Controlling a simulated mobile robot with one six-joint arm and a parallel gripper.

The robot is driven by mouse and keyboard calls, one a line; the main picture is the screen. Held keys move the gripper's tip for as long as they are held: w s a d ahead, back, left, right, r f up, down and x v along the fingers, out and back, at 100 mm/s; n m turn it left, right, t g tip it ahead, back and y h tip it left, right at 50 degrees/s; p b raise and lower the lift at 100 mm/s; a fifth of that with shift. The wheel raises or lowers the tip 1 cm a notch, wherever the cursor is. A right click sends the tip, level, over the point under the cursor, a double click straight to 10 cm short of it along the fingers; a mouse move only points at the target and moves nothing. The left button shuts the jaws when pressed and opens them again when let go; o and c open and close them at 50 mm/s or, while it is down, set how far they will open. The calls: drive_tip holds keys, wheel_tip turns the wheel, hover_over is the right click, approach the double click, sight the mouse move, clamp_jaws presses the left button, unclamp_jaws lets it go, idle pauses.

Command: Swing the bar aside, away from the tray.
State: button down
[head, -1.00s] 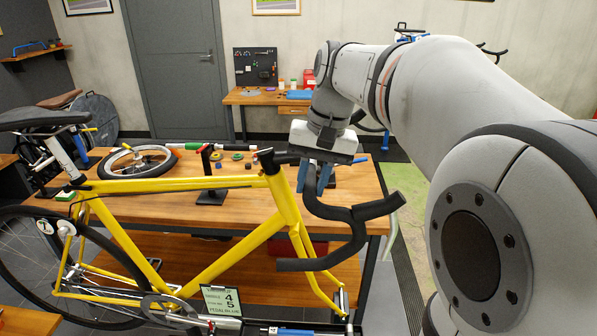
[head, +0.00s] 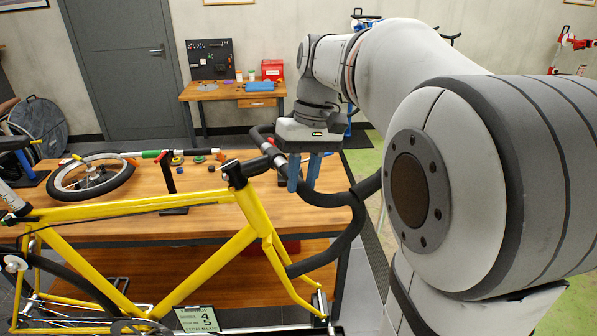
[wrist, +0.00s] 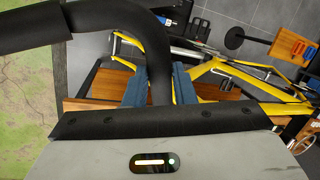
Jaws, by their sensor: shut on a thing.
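The bar is the black drop handlebar (head: 352,228) of the yellow bicycle (head: 130,205), in the head view. It joins the frame at the black stem (head: 236,172), and its lower end hangs over the table's front edge. My gripper (head: 303,185), with blue fingers, is shut on the bar. In the wrist view the black bar (wrist: 103,17) runs between my gripper's two blue fingers (wrist: 160,85). The part of the bar directly behind the fingers is hidden in the head view. I cannot clearly make out the tray.
The wooden workbench (head: 225,222) carries a small wheel (head: 92,180) and a dark upright stand (head: 168,180). A back desk (head: 230,92) is far off. Green floor (head: 365,158) is open on the right.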

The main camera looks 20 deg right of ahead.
drive_tip(key=c, duration=1.2)
unclamp_jaws()
drive_tip(key=shift+c, duration=0.2)
drive_tip(key=shift+r, duration=0.15)
drive_tip(key=v, duration=0.7)
drive_tip(key=shift+r+b, duration=0.3)
drive_tip(key=shift+b, duration=0.05)
